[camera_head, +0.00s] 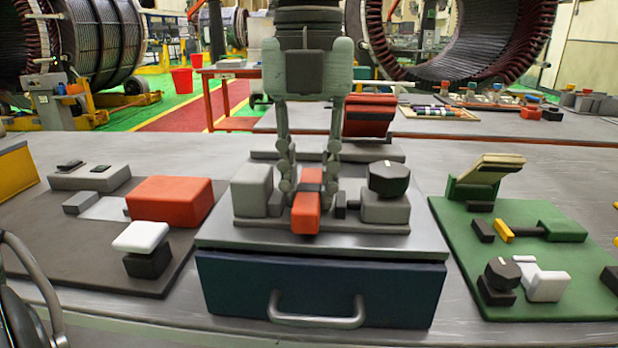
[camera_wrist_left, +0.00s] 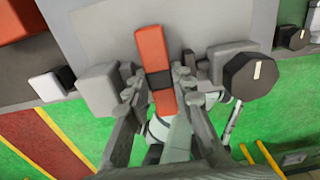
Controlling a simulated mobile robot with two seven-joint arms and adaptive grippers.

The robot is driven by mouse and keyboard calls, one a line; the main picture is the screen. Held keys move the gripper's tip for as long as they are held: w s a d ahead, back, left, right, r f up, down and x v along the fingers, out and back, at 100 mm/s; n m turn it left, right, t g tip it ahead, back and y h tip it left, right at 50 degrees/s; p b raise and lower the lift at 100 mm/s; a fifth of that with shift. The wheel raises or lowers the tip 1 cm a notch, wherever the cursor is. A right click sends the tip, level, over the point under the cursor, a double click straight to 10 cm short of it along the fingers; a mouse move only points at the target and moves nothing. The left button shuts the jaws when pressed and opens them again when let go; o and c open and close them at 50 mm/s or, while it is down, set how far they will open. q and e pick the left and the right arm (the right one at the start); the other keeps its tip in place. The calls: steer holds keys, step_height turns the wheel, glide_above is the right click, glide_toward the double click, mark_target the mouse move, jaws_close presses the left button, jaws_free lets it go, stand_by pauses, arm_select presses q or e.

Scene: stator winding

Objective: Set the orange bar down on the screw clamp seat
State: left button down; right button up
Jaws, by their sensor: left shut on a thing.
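The orange bar (camera_head: 305,214) has a dark band at its middle. My left gripper (camera_head: 308,182) reaches straight down and is shut on the bar, with fingers on both sides of the band. The wrist view also shows the bar (camera_wrist_left: 151,48) between the fingertips (camera_wrist_left: 158,80). The bar is over the screw clamp seat (camera_head: 350,226), between a grey block (camera_head: 252,190) on the left and the clamp block with a black knob (camera_head: 389,178) on the right. A short dark screw tip (camera_head: 341,206) points at the bar. I cannot tell whether the bar touches the seat. My right gripper is not in view.
The clamp stands on a grey-topped box with a dark blue drawer (camera_head: 318,290). A brown mat (camera_head: 90,270) with an orange block (camera_head: 170,202) lies left. A green fixture board (camera_head: 540,300) lies right. A tilted orange-and-black piece (camera_head: 369,116) stands behind.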

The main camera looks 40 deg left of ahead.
arm_select(q)
steer(key=shift+f, duration=0.1)
steer(key=c, duration=1.6)
jaws_free()
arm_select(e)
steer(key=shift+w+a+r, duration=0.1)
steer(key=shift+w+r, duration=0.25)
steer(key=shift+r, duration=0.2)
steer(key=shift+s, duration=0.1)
